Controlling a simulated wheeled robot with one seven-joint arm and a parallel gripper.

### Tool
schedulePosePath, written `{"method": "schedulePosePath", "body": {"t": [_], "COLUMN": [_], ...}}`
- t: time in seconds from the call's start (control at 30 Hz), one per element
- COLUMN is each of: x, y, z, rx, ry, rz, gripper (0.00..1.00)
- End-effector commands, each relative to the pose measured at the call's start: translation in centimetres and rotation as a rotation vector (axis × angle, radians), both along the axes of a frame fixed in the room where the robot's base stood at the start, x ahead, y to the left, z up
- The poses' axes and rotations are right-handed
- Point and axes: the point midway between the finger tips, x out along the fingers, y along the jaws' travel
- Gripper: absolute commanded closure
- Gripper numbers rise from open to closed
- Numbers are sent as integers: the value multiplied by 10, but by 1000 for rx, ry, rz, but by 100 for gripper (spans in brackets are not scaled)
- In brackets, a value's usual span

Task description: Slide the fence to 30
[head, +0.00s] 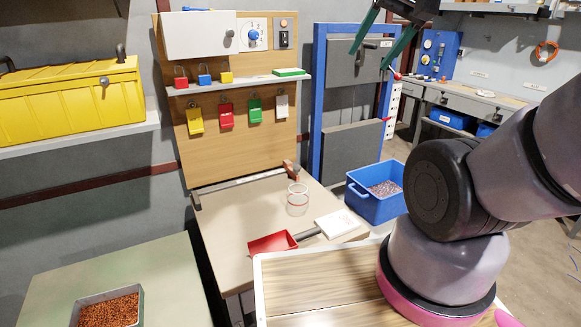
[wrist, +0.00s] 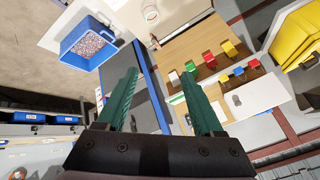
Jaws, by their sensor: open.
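A brown block (head: 291,167), which looks like the fence, sits at the rail's right end. Any scale marks, including 30, are too small to read. My gripper (head: 369,60) is raised high at the top of the head view, in front of the blue-framed panel and well apart from the fence. Its two green fingers are spread with nothing between them, as the wrist view also shows (wrist: 160,73).
A clear jar (head: 297,199), a red scoop (head: 272,243) and a white card (head: 338,223) stand on the bench. A blue bin (head: 377,204) is to its right. The bench's left part is clear.

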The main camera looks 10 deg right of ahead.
Motion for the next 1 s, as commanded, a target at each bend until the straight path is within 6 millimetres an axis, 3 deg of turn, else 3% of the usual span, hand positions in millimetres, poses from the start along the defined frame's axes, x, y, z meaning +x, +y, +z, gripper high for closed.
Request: {"method": "schedulePosePath", "body": {"t": [0.33,0.47,0.77,1.0], "x": [2,23,140,239], "y": [0,-1,-1,6], "z": [0,1,-19,-72], "rx": [-1,-8,-59,-116], "ry": [1,17,74,115], "rz": [1,4,23,46], "gripper": [32,32,32,32]}}
